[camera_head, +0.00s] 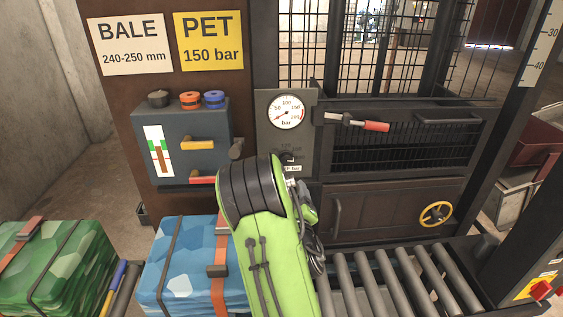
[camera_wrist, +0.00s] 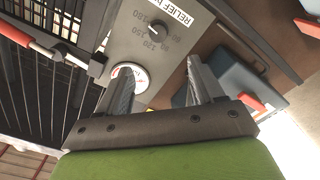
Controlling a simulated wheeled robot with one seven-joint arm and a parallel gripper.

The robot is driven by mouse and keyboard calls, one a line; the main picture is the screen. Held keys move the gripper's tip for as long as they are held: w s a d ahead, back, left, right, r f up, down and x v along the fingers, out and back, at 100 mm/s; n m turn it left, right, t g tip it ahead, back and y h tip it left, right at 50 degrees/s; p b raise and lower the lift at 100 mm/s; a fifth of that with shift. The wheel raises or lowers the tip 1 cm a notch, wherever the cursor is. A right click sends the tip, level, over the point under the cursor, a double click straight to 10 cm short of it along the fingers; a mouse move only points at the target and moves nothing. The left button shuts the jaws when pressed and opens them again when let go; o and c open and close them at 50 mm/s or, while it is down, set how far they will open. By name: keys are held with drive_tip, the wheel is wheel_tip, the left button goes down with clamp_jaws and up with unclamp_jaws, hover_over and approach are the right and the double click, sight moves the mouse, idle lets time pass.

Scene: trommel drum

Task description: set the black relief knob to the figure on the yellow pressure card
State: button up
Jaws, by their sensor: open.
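The yellow pressure card (camera_head: 209,42) reads PET 150 bar, on the brown panel at upper left. The black relief knob (camera_wrist: 156,30) is on a grey plate, beside a white RELIEF label (camera_wrist: 169,12) and printed figures including 120 and 150. The knob's pointer is too small to read surely. My gripper (camera_wrist: 161,63) is open and empty, its fingers pointing toward the plate; the knob shows beyond and between the tips, apart from them. In the head view my green arm covers part of the plate's lower end and hides the fingers.
A round pressure gauge (camera_head: 286,112) sits above the knob area. A lever with a red grip (camera_head: 358,122) is to its right. A grey control box (camera_head: 180,140) with yellow and red handles is to its left. Strapped bales (camera_head: 182,255) and rollers (camera_head: 385,280) lie below.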

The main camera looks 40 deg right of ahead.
sight(287, 161)
drive_tip(key=p+x, duration=0.3)
drive_tip(key=x, duration=0.4)
drive_tip(key=p+x, duration=0.3)
drive_tip(key=x, duration=0.4)
drive_tip(key=shift+s+d+r, duration=0.15)
drive_tip(key=shift+d+r, duration=0.05)
drive_tip(key=shift+r, duration=0.05)
drive_tip(key=shift+w+d+f, duration=0.15)
drive_tip(key=shift+w+d, duration=0.05)
drive_tip(key=shift+w, duration=0.15)
drive_tip(key=shift+c, duration=0.2)
drive_tip(key=c, duration=1)
